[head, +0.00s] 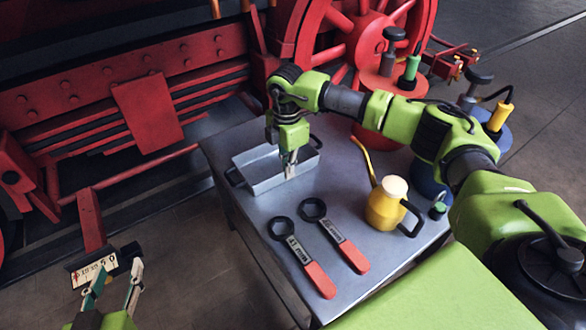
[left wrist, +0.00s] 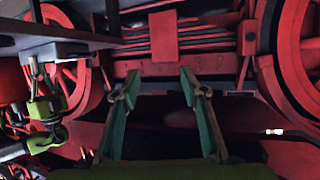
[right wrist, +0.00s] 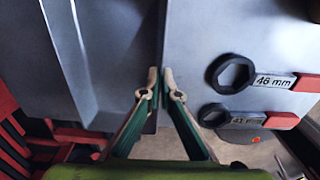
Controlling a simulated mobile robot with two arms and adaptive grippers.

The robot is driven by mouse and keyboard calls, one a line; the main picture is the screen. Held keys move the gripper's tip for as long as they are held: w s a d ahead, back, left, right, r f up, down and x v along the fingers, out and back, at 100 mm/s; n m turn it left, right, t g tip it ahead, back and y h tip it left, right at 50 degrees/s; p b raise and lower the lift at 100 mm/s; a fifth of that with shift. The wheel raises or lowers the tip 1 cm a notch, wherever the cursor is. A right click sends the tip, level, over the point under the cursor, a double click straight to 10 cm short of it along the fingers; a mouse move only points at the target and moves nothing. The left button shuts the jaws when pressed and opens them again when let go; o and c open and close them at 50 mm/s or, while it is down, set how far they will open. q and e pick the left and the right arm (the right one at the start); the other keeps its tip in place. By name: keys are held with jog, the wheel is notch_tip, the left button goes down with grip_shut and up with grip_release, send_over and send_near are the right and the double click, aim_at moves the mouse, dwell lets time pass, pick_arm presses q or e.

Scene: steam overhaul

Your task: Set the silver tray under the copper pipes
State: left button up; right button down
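The silver tray (head: 266,184) is a shallow rectangular pan with dark end handles, at the far left part of the metal table. My right gripper (head: 291,172) points down at the tray's near long wall. In the right wrist view my right gripper (right wrist: 160,78) has its fingertips nearly together, with the rim of the tray (right wrist: 110,50) between them. Whether the tray is lifted off the table, I cannot tell. My left gripper (head: 112,275) is low over the floor, left of the table; it is open and empty in the left wrist view (left wrist: 158,82). I cannot make out any copper pipes.
On the table (head: 245,228) lie two red-handled ring wrenches (head: 302,260) (head: 340,240). A yellow oil can (head: 385,208) stands on the right. The red locomotive (head: 150,110) with its wheel (head: 345,35) stands behind.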

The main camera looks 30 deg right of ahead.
aim_at(272, 165)
jog(key=shift+w+a+f, duration=0.1)
jog(key=shift+w+a, duration=0.6)
jog(key=shift+a, duration=0.1)
pick_arm(q)
jog(key=shift+w+d+r+t, duration=0.1)
jog(key=shift+w+r+t, duration=0.15)
jog(key=shift+r, duration=0.2)
jog(key=shift+w+d+r+t, duration=0.15)
jog(key=shift+r+t, duration=0.15)
jog(key=shift+r, duration=0.15)
jog(key=shift+w+d+r+t, duration=0.15)
jog(key=shift+r+t, duration=0.1)
jog(key=shift+r, duration=0.2)
pick_arm(e)
jog(key=shift+w+a, duration=0.8)
jog(key=shift+w, duration=0.05)
pick_arm(q)
jog(key=shift+h, duration=0.3)
jog(key=shift+g, duration=0.9)
jog(key=f, duration=0.1)
jog(key=s+f, duration=0.1)
jog(key=a+f, duration=0.1)
jog(key=shift+s+f, duration=0.35)
pick_arm(e)
jog(key=shift+d, duration=0.1)
pick_arm(q)
jog(key=shift+r, duration=0.1)
